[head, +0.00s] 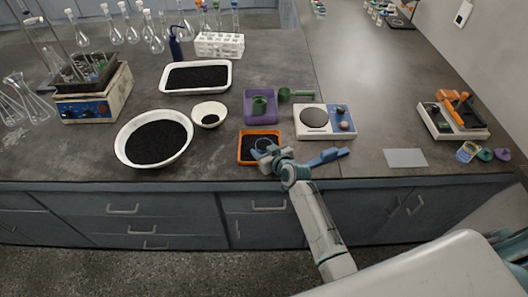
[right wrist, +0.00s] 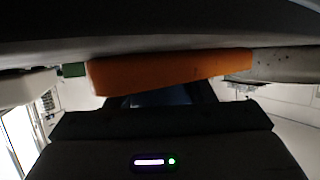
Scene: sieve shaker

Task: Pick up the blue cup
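The orange tray (head: 241,159) stands near the front edge of the bench with dark grains in it. A small blue-grey round rim (head: 262,143) shows over this tray at my gripper; it looks like the blue cup, mostly hidden by the fingers. My right gripper (head: 268,153) reaches over the tray, right at this rim. Whether its fingers are closed on the cup or only around it, I cannot tell. My left gripper is not in view.
A purple tray (head: 248,119) with a green cup (head: 259,105) stands just behind. A blue scoop (head: 328,156) lies right of my gripper, below a white scale (head: 313,133). White bowls (head: 121,148) of black grains stand to the left.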

